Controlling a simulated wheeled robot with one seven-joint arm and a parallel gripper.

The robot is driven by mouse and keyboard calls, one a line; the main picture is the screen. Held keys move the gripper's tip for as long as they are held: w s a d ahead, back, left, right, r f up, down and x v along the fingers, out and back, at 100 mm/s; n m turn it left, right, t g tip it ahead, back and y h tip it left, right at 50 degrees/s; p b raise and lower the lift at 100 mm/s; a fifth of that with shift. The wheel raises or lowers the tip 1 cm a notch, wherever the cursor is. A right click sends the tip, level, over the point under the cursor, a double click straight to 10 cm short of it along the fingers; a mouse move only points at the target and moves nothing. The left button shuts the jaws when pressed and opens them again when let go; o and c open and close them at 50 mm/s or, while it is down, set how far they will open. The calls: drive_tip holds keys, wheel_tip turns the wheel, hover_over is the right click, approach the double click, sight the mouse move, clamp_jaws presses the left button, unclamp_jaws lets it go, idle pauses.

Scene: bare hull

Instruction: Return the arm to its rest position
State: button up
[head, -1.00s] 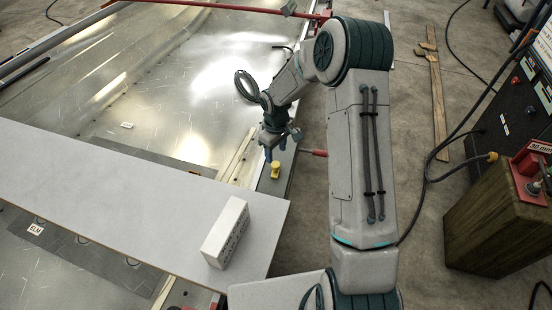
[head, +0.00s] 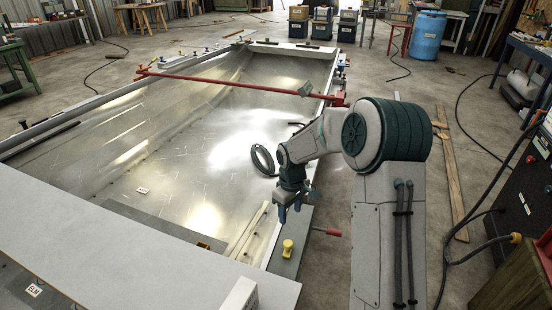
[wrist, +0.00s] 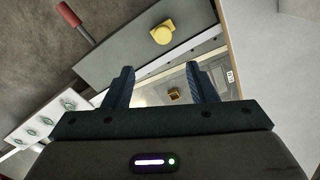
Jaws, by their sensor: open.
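My gripper (head: 287,211) hangs from my bent arm at the right edge of the shiny metal hull (head: 200,150), with its fingers pointing down. In the wrist view its two blue fingers (wrist: 157,88) stand apart with nothing held between them. A yellow knob (head: 288,248) sits on the grey strip just below the gripper in the head view. It also shows in the wrist view (wrist: 163,33), beyond the fingers. The gripper does not touch it.
A light board (head: 130,250) crosses the near end of the hull, with a white block (head: 240,296) on it. A red-handled tool (head: 327,231) sticks out at the hull's right edge. A red bar (head: 230,82) spans the hull. Bare floor and a plank (head: 452,175) lie right.

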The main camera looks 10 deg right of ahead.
drive_tip(key=s+d+r+m+t, duration=0.1)
drive_tip(key=s+r+m, duration=0.1)
drive_tip(key=s+r, duration=0.4)
drive_tip(key=s+d+r+m+t+p, duration=0.1)
drive_tip(key=s+r+m, duration=0.2)
drive_tip(key=s, duration=0.9)
drive_tip(key=s+d+r+m, duration=0.2)
drive_tip(key=s+r+m, duration=0.1)
drive_tip(key=s+r, duration=0.5)
drive_tip(key=shift+s+r+t+p, duration=0.3)
drive_tip(key=shift+s+r+t, duration=0.1)
drive_tip(key=shift+s, duration=0.6)
drive_tip(key=shift+c, duration=0.3)
drive_tip(key=shift+c, duration=1.4)
